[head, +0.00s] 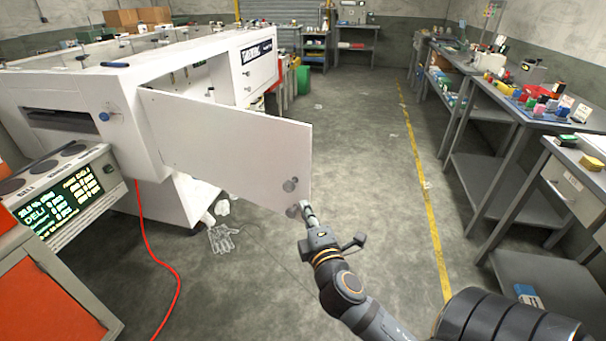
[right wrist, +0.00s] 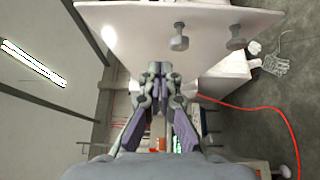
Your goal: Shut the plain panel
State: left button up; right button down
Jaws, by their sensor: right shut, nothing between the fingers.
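The plain panel (head: 225,143) is a white door on the side of the white machine (head: 70,90). It stands swung open, out over the floor, with two round knobs near its free edge. My right gripper (head: 308,210) is shut and empty by the lower corner of that free edge, close to the lower knob (head: 292,210). I cannot tell whether they touch. In the right wrist view the panel (right wrist: 140,25) spans the top, with its knobs (right wrist: 179,38) to the right of the shut fingers (right wrist: 158,72). My left gripper is not in view.
A second panel with dark lettering (head: 254,66) sits farther along the machine. A red hose (head: 160,260) and white gloves (head: 222,238) lie on the floor below. A control console (head: 65,190) stands at left.

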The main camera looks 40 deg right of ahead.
jog(key=p, duration=0.2)
send_near(299, 171)
jog(key=w+a, duration=0.2)
jog(key=w, duration=0.2)
jog(key=shift+w+d+r, duration=0.1)
jog(key=shift+w+d, duration=0.15)
jog(key=shift+d, duration=0.4)
jog(key=shift+w+d+f, duration=0.1)
jog(key=shift+w+d, duration=0.15)
jog(key=shift+d, duration=0.4)
jog(key=shift+w+d+r, duration=0.1)
jog(key=shift+w+d, duration=0.15)
jog(key=shift+d, duration=0.35)
